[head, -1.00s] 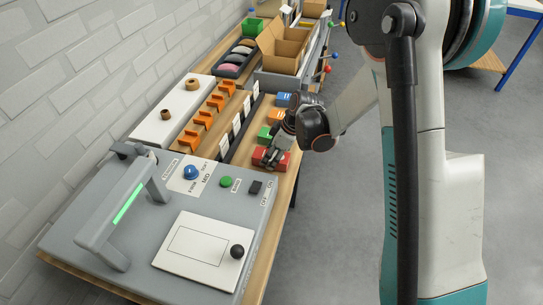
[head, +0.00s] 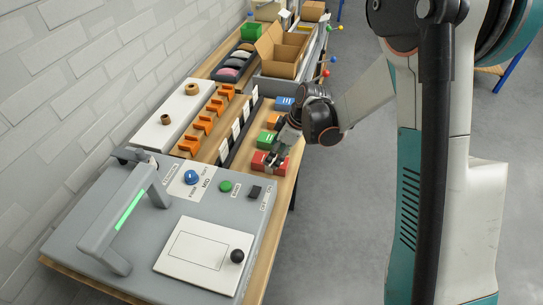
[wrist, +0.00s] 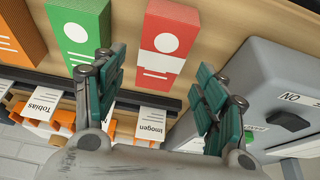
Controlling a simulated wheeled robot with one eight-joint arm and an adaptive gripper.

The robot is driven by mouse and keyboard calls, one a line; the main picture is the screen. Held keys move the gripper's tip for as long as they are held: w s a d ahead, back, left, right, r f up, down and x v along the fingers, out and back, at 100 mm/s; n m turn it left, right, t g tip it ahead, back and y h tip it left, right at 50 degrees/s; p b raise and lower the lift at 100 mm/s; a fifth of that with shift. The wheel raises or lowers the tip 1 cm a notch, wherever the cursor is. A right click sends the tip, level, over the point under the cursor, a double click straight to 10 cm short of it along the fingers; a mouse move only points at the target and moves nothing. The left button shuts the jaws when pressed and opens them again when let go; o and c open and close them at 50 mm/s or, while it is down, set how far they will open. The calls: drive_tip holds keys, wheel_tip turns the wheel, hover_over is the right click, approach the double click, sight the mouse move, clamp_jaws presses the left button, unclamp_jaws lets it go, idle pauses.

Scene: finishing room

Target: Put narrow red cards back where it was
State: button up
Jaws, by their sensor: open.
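The narrow red cards appear as a red block with a white label band and white dot (wrist: 165,45), lying on the wooden bench. In the head view the red block (head: 259,163) is at the near end of a row of coloured blocks, partly hidden by my gripper. My gripper (wrist: 160,78) is open. In the wrist view its teal-padded fingers stand left and right of the red block's near end, with gaps on both sides. Nothing shows gripped. In the head view my gripper (head: 273,160) is at the red block; its exact height is unclear.
A green block (wrist: 80,30) and an orange block (wrist: 22,30) lie beside the red one. White name cards, "Imogen" (wrist: 151,125) and "Tobias" (wrist: 42,103), stand by a dark rail near orange holders (head: 204,122). The grey machine (head: 150,225) is close on the near side.

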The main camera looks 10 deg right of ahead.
drive_tip(key=s+d+r+m+t+h+p, duration=0.1)
drive_tip(key=s+d+r+m, duration=0.3)
drive_tip(key=r, duration=0.6)
drive_tip(key=s+d+r+m+t+h+p, duration=0.1)
drive_tip(key=s+d+r+m, duration=0.1)
drive_tip(key=s+r, duration=0.6)
drive_tip(key=s+d+r+m+t+h, duration=0.1)
drive_tip(key=s+d+r+m, duration=0.1)
drive_tip(key=s, duration=0.4)
drive_tip(key=s+d+r+m+t+h, duration=0.1)
drive_tip(key=s+d+r+m+t, duration=0.1)
drive_tip(key=s+m, duration=0.3)
drive_tip(key=shift+s+d+r+m, duration=0.3)
drive_tip(key=shift+s+d+r, duration=0.25)
drive_tip(key=shift+s, duration=0.7)
